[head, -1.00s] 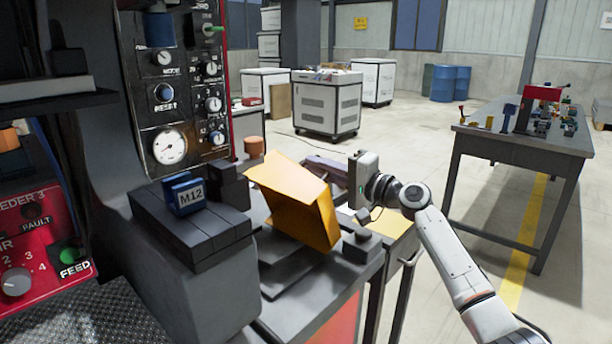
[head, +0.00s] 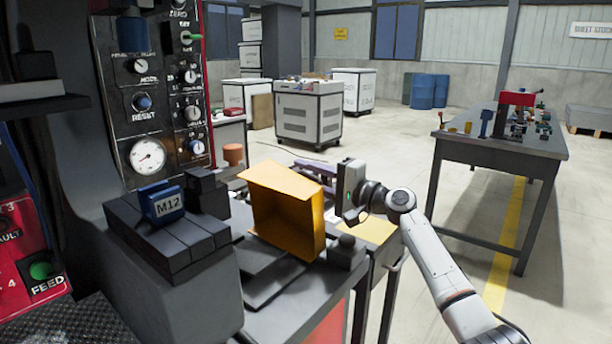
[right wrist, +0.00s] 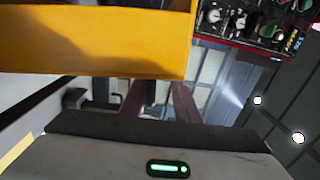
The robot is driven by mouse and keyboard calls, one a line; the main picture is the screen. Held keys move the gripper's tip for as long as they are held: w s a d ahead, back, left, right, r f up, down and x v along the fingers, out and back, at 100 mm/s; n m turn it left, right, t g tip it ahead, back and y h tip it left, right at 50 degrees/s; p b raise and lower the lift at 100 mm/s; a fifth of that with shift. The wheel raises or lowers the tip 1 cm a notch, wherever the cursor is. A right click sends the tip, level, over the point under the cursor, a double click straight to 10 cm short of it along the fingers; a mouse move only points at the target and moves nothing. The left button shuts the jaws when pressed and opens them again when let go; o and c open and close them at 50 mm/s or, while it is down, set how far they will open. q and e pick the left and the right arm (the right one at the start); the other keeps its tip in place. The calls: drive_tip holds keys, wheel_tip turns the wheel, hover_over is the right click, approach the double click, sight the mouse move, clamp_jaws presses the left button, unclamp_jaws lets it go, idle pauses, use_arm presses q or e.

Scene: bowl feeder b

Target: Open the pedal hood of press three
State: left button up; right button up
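In the right wrist view the yellow hood (right wrist: 95,40) fills the upper left. My right gripper (head: 308,168) is at the hood's far right side; its fingers reach left behind the hood's upper edge. In the right wrist view the two mauve fingers (right wrist: 160,100) stand apart with a gap between them. Whether they touch the hood is hidden. My left gripper is not in view.
Left of the hood is a dark block with a blue M12 tag (head: 163,204). The gauge panel (head: 150,100) stands behind it, and a red feeder panel (head: 25,265) is at far left. A dark workbench (head: 500,148) stands at right. Floor between is clear.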

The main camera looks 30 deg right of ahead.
drive_tip(key=v, duration=1)
drive_tip(key=shift+s, duration=0.15)
drive_tip(key=shift+d, duration=0.1)
drive_tip(key=b+v, duration=0.2)
drive_tip(key=v, duration=1)
idle(0.8)
idle(0.3)
